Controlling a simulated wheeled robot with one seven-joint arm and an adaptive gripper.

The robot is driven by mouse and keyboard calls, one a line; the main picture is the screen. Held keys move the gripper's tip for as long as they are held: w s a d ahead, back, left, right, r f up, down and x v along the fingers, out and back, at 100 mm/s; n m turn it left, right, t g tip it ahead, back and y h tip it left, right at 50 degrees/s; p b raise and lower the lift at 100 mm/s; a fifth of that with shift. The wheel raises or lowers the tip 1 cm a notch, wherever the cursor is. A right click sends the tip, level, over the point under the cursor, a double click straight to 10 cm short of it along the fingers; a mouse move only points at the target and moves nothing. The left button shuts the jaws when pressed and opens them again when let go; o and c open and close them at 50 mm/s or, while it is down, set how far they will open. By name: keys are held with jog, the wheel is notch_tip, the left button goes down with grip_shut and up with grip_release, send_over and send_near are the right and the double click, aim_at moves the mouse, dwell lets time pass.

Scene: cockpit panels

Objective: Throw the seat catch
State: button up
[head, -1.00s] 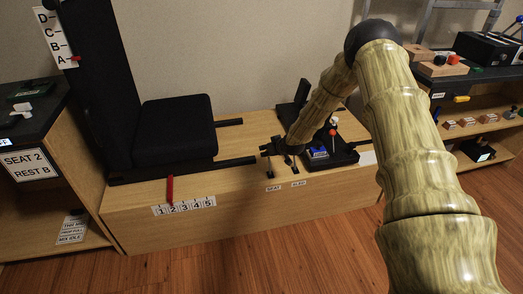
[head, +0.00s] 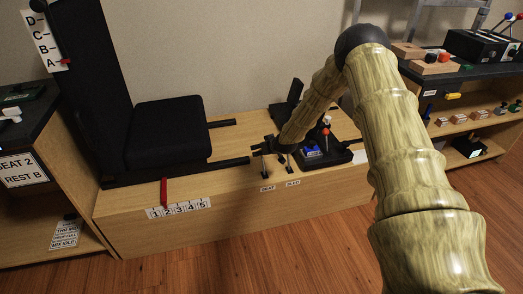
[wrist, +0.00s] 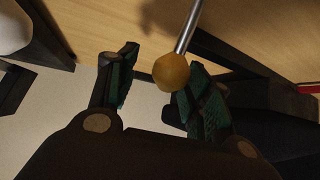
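My gripper (head: 263,145) is at the front edge of the wooden seat base, above two small levers. The lever over the SEAT label (head: 267,188) is the left one (head: 264,168); the other (head: 288,163) stands by the SLED label (head: 292,183). In the wrist view my gripper (wrist: 160,85) is open. An orange-yellow ball knob (wrist: 171,72) on a metal rod is between its fingers, close to or touching the right one. I cannot tell for certain which lever this knob belongs to. The black seat (head: 168,130) is on rails to the left.
A red pointer (head: 164,192) stands over a scale numbered 1 to 5 (head: 180,208). A black control box (head: 325,153) with a blue part and a red-topped stick is right of the gripper. Shelves stand at both sides. The wooden floor in front is clear.

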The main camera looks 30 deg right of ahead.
jog(key=shift+s+a+r, duration=0.15)
jog(key=v, duration=1.1)
jog(key=shift+s+r, duration=0.25)
dwell(0.5)
jog(key=s+a+f+g, duration=0.2)
jog(key=s+a+f, duration=0.6)
jog(key=s, duration=0.3)
jog(key=s+a+f+g, duration=0.3)
jog(key=s+a+f, duration=0.45)
jog(key=s, duration=0.25)
jog(key=s+a+f+g, duration=0.2)
jog(key=s, duration=0.9)
jog(key=s+a+f+g+h, duration=0.1)
jog(key=s+a, duration=0.1)
jog(key=s, duration=0.8)
jog(key=s+a+f+g, duration=0.2)
jog(key=s+a, duration=0.1)
jog(key=s, duration=0.8)
notch_tip(320, 180, up, 23)
jog(key=p, duration=2.2)
jog(key=shift+w+d+f+m+p, duration=0.25)
jog(key=shift+w+m+p, duration=0.05)
jog(key=shift+w+p, duration=0.15)
